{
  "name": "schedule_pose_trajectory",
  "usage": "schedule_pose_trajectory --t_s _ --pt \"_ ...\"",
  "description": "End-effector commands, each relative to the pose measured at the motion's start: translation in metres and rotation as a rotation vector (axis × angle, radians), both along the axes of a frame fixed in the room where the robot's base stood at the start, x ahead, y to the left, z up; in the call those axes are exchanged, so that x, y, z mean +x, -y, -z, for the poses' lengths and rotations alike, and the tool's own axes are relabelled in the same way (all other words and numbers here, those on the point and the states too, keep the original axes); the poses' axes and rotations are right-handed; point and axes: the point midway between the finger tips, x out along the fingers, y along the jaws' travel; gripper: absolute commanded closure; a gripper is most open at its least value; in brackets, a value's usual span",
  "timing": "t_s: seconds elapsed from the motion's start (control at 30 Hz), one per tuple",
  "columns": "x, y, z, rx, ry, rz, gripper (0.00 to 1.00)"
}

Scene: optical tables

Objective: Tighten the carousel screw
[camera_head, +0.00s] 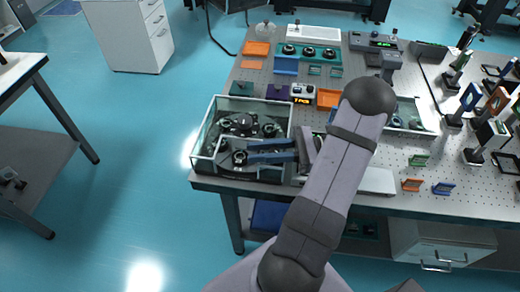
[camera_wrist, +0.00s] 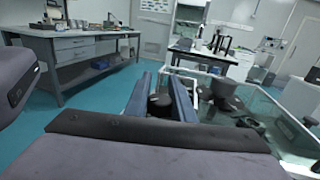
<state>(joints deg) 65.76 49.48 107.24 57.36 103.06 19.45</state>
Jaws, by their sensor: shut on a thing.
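The carousel (camera_head: 243,124) is a dark assembly with several round black parts. It sits in a clear-walled box (camera_head: 197,163) at the table's front left corner. My gripper (camera_head: 250,153) reaches into the box from the right with its two blue fingers. The carousel screw (camera_head: 239,157) is a black knob at the fingertips, near the front of the box. In the wrist view my gripper (camera_wrist: 160,80) has a finger on each side of the black screw (camera_wrist: 160,104) and is shut on it. The screw's lower end is hidden.
The box's clear walls stand close around my fingers. Optical mounts crowd the right side.

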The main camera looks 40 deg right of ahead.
Motion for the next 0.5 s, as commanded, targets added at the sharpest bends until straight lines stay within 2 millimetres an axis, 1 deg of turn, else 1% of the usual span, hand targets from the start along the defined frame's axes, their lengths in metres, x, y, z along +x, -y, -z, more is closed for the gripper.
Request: schedule_pose_trajectory --t_s 0.07,0.1,0.13,0.17,0.5 --pt "0.0 0.0004 -0.0009 0.001 0.001 0.001 1.0" --pt "0.0 0.0004 -0.001 0.001 0.001 0.002 0.71" --pt "0.0001 0.0004 -0.0009 0.001 0.001 0.002 0.64" --pt "0.0001 0.0004 -0.0009 0.001 0.001 0.002 0.59" --pt "-0.0006 0.0018 0.0 -0.001 0.001 0.003 0.59"
